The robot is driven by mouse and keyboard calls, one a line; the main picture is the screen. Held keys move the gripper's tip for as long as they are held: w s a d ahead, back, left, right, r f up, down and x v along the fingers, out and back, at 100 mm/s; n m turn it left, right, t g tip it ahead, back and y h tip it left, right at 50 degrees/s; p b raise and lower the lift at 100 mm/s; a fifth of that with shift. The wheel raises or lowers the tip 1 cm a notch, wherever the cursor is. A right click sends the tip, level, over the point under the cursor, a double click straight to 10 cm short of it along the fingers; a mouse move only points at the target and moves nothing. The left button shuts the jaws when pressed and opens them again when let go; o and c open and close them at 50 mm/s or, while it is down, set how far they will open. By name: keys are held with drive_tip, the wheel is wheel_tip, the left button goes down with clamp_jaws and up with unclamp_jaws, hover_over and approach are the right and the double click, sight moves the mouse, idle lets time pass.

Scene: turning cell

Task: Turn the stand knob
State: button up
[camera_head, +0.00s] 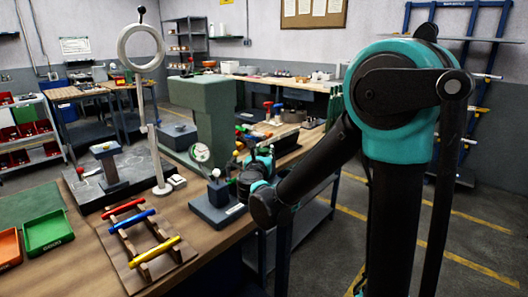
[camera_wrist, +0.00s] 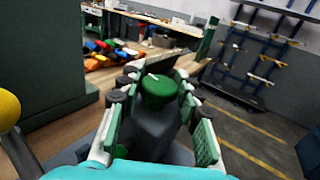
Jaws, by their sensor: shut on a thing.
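In the wrist view a round green knob (camera_wrist: 158,86) with a white mark on top sits on a dark grey stand (camera_wrist: 150,135). My gripper (camera_wrist: 160,94) has its green-padded fingers on either side of the knob and is shut on it. The pads hide the knob's sides. In the head view my gripper (camera_head: 264,158) is low over the bench, right of the green machine column. There my arm and gripper hide the knob.
The green machine column (camera_head: 212,120) with a dial stands close left of my gripper. A grey block with a small upright handle (camera_head: 217,205) is at the bench edge. A rack of coloured bars (camera_head: 140,235) lies nearer. The floor at right is open.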

drive_tip(key=shift+m+h, duration=0.3)
drive_tip(key=shift+h, duration=0.2)
drive_tip(key=o, duration=1.1)
drive_tip(key=shift+s, duration=0.1)
drive_tip(key=s+a, duration=0.1)
drive_tip(key=s, duration=1)
drive_tip(key=shift+s+a, duration=0.3)
